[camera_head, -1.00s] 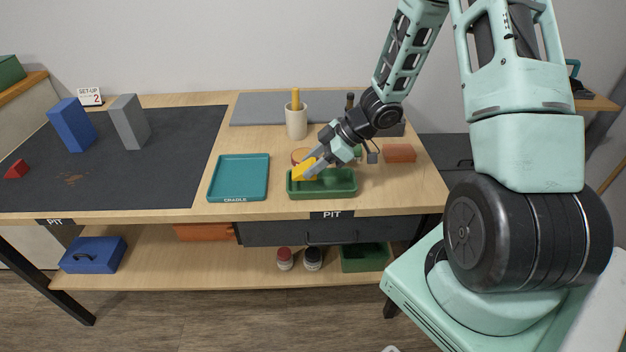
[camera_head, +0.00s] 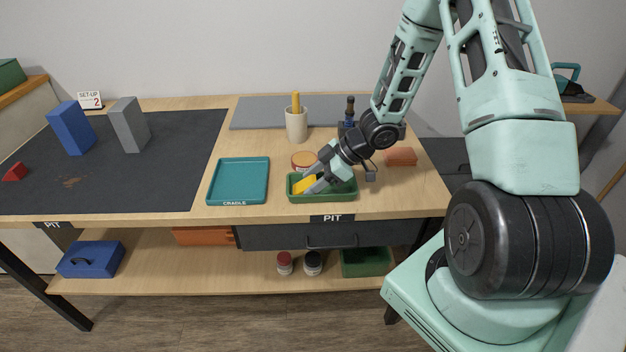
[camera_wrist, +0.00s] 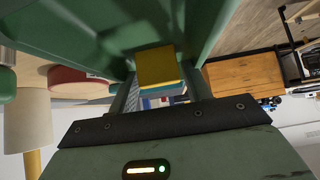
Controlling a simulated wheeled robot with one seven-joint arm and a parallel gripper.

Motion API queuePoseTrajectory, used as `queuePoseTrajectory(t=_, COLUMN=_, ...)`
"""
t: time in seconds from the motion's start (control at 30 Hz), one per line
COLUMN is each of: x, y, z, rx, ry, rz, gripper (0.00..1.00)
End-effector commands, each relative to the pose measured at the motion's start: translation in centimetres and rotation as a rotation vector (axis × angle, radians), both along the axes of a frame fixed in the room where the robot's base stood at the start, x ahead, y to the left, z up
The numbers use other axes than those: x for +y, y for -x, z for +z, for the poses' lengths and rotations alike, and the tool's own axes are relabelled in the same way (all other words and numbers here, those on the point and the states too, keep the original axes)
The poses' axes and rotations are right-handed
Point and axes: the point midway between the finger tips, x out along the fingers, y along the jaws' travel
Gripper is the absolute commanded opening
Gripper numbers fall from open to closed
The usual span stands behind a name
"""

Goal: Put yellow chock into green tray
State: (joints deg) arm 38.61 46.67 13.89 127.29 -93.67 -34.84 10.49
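The yellow chock (camera_head: 304,185) is low inside the green tray (camera_head: 325,197), at the tray's left part. My gripper (camera_head: 312,186) reaches down into the tray from the upper right, with its fingers at the chock. In the wrist view the chock (camera_wrist: 158,68) sits between the two fingertips of my gripper (camera_wrist: 158,80), which appear closed against its sides. The green tray walls (camera_wrist: 60,25) surround it there. Whether the chock touches the tray floor is hard to tell.
A teal cradle tray (camera_head: 238,181) lies left of the green tray. A beige cup (camera_head: 296,124) with a yellow handle, a round red-rimmed container (camera_head: 304,160) and an orange block (camera_head: 401,156) stand behind and to the right. A dark mat (camera_head: 130,180) covers the table's left.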

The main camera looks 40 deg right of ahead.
Motion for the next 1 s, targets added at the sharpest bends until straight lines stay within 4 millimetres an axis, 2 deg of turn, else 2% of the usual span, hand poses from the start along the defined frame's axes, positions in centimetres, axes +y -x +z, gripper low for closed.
queuePoseTrajectory(t=0.17, x=0.0, y=0.0, z=0.4, rx=-0.001, ry=0.0, rz=-0.001, gripper=0.49)
queuePoseTrajectory(t=0.27, x=-0.7, y=0.4, z=1.2, rx=-0.002, ry=0.004, rz=-0.002, gripper=0.49)
queuePoseTrajectory(t=0.6, x=-4.7, y=3.1, z=6.2, rx=-0.002, ry=0.004, rz=-0.001, gripper=0.49)
queuePoseTrajectory(t=0.8, x=-6.5, y=4.3, z=8.2, rx=-0.001, ry=0.002, rz=-0.002, gripper=0.49)
queuePoseTrajectory(t=0.93, x=-6.8, y=4.5, z=8.8, rx=-0.003, ry=0.006, rz=-0.001, gripper=0.49)
queuePoseTrajectory(t=1.0, x=-6.4, y=3.7, z=9.2, rx=-0.013, ry=0.027, rz=-0.012, gripper=0.49)
